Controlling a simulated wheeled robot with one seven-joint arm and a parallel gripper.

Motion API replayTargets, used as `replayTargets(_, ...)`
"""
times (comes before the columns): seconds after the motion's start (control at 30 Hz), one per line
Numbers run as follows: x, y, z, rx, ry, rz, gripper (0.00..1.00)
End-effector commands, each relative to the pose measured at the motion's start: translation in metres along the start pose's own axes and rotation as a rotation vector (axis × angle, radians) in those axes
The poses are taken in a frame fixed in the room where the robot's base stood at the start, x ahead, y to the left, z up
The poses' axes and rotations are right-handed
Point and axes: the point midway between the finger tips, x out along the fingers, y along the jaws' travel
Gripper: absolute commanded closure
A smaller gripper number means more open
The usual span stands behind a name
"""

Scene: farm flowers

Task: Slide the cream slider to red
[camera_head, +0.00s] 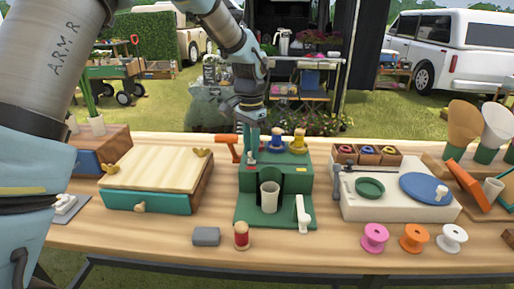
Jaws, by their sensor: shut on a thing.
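A green stand (275,180) is in the middle of the table, with a cream cup (270,196) in its recess. My gripper (253,152) reaches down to the left part of its top and is shut on a small cream piece (251,160) there, which looks like the cream slider; my fingers mostly hide it. A small red mark (247,168) shows just below my fingertips on the left. A yellow mark (301,169) is at the right end of the same face.
Blue and yellow spools (299,142) stand behind the gripper's right side. An orange-handled tool (228,147) is close on the left. A wooden-lidded box (157,167) is further left, a cream board (400,203) right. A grey block (206,236) and red spool (241,236) are in front.

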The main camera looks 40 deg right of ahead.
Motion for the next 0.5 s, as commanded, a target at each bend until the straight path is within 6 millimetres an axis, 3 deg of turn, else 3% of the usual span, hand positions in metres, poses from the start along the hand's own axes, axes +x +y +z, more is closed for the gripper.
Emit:
replayTargets(0.07,-0.0002,-0.0037,0.0022,-0.004,-0.003,-0.004,1.00)
replayTargets(0.1,-0.0002,-0.0039,0.0023,-0.004,-0.004,-0.004,0.72)
replayTargets(0.37,0.0000,-0.0029,0.0019,-0.004,-0.003,-0.003,0.43)
replayTargets(0.5,0.0001,-0.0023,0.0016,-0.003,-0.003,-0.002,0.42)
